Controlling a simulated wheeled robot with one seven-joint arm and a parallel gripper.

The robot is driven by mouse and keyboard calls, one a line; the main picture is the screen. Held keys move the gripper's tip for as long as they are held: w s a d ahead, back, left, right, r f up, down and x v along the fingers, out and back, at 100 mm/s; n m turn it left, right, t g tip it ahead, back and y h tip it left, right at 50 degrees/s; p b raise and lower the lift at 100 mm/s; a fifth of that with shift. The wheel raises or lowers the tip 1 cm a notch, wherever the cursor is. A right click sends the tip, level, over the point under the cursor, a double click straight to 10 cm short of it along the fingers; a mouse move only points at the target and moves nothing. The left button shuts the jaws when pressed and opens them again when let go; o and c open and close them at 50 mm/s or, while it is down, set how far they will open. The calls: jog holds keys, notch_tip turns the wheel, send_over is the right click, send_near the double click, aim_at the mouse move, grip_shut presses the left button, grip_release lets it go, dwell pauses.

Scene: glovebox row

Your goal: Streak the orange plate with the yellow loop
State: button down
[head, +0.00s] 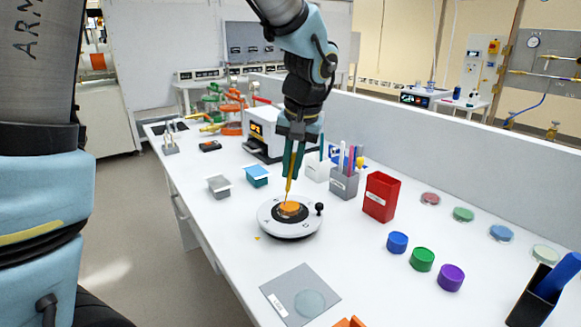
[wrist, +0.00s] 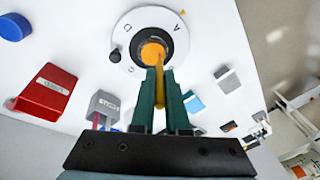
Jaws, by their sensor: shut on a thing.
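My gripper (head: 292,172) is shut on the yellow loop (head: 289,190), which points down from the fingers. In the wrist view the loop (wrist: 165,92) lies between the two green fingertips. The orange plate (head: 289,208) sits on the dark centre of a round white turntable (head: 275,228) with lettering and a black knob. The orange plate also shows in the wrist view (wrist: 152,52), just beyond the fingertips. The loop's lower end is at or just above the plate; I cannot tell whether it touches. The plate's orange surface shows no clear streaks.
A grey holder with coloured sticks (head: 344,185) and a red bin (head: 381,197) stand right of the turntable. Blue (head: 397,242), green (head: 422,259) and purple (head: 451,277) lids lie farther right. A grey mat (head: 276,290) with a clear dish is in front. A white machine (head: 265,145) stands behind.

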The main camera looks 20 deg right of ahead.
jog(key=shift+s+d+b, duration=0.2)
jog(key=shift+s+b, duration=0.2)
jog(key=shift+s, duration=0.75)
dwell(1.1)
jog(key=shift+d, duration=0.4)
dwell(0.4)
jog(key=shift+w+a+p, duration=0.15)
jog(key=shift+w, duration=0.65)
jog(key=shift+w+a+p, duration=0.1)
jog(key=shift+w+p, duration=0.05)
jog(key=shift+w, duration=0.65)
dwell(1.4)
jog(key=shift+d, duration=0.4)
dwell(0.3)
jog(key=shift+s+d, duration=0.15)
jog(key=shift+s, duration=0.35)
dwell(0.8)
